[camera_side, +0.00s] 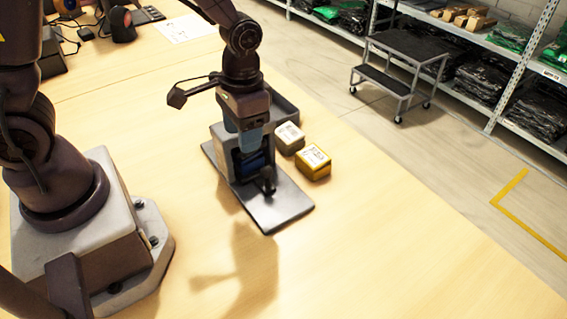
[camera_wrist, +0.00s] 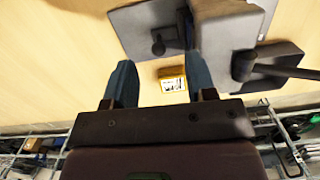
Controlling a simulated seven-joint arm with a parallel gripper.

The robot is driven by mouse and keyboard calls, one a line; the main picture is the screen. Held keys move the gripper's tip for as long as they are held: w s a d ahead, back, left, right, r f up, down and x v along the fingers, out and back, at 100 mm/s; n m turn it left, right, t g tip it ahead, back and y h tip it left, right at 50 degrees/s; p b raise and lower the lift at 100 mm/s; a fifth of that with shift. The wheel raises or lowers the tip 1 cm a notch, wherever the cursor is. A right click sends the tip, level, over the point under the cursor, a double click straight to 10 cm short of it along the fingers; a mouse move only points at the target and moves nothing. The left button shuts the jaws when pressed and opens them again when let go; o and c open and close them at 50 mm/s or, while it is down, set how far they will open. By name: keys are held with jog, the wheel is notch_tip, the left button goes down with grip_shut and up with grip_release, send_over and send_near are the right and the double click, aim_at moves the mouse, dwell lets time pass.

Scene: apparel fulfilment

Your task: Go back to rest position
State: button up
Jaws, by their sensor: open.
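My gripper (camera_side: 250,145) is above the work table, at the grey machine, in the side view. Its two blue fingers also show in the wrist view (camera_wrist: 158,62), spread apart with nothing held between them. Whether the fingers touch the machine cannot be told from the side view.
The grey machine (camera_side: 222,147) stands on a dark base plate (camera_side: 285,208) with a black knob. A yellow labelled box (camera_side: 313,163) and a grey labelled box (camera_side: 290,138) sit to its right. The front table area is clear. A step stool (camera_side: 400,55) and shelves stand beyond.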

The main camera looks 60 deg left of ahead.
jog(key=s+a+r+t, duration=0.1)
jog(key=s+r+t, duration=0.2)
jog(key=r, duration=0.6)
jog(key=s+a+r+t, duration=0.1)
jog(key=s+r+t, duration=0.2)
jog(key=s+r, duration=0.3)
notch_tip(320, 180, up, 4)
jog(key=shift+s+a+f, duration=0.1)
jog(key=shift+s+a, duration=0.2)
